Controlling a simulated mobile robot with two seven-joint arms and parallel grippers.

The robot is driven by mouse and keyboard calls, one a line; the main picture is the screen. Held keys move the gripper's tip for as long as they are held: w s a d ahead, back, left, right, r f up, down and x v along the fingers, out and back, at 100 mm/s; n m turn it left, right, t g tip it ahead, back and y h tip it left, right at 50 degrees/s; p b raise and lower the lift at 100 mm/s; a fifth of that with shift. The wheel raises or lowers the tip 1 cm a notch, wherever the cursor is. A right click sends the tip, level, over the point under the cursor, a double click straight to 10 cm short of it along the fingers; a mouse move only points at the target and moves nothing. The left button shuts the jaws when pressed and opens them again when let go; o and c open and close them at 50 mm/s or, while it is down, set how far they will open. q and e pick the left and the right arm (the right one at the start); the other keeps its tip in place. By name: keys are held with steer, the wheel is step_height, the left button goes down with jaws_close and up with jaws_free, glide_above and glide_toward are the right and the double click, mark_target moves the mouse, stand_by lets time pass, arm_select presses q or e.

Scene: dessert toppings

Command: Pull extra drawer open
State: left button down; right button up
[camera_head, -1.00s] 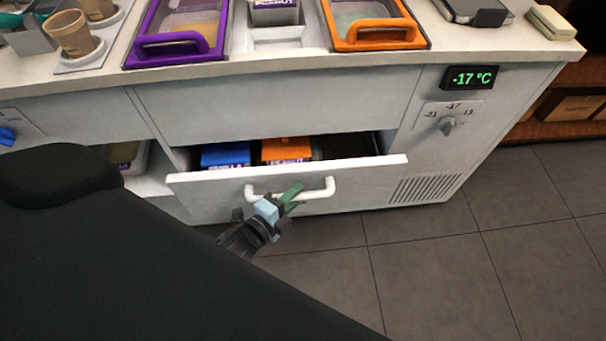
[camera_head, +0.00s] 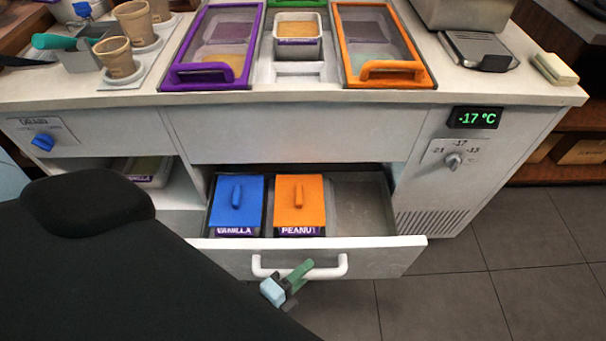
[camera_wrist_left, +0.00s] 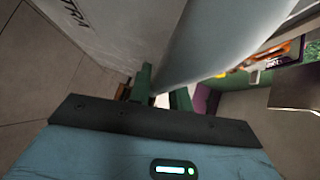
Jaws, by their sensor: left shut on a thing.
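The extra drawer (camera_head: 375,262) is pulled well out of the white counter, showing its contents. Its white bar handle (camera_head: 327,272) runs across the front. My left gripper (camera_head: 300,270) is shut on the handle near its middle. In the left wrist view, the green fingers (camera_wrist_left: 160,92) are at the pale handle bar (camera_wrist_left: 200,50), which partly hides the grip. Inside the drawer are a blue-lidded vanilla tub (camera_head: 236,203) and an orange-lidded peanut tub (camera_head: 300,203). The drawer's right part is empty. My right gripper is not in view.
The counter top (camera_head: 130,92) holds paper cups (camera_head: 115,57), a purple-framed case (camera_head: 212,78), an orange-framed case (camera_head: 385,75) and a scale (camera_head: 480,50). A temperature dial (camera_head: 453,160) is at right. Grey floor tiles (camera_head: 440,305) are clear in front.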

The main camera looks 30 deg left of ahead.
arm_select(q)
steer(key=shift+s+d, duration=0.15)
steer(key=shift+s, duration=0.1)
steer(key=c, duration=1.3)
jaws_free()
steer(key=v, duration=0.7)
steer(key=shift+s, duration=0.35)
steer(key=shift+s, duration=0.1)
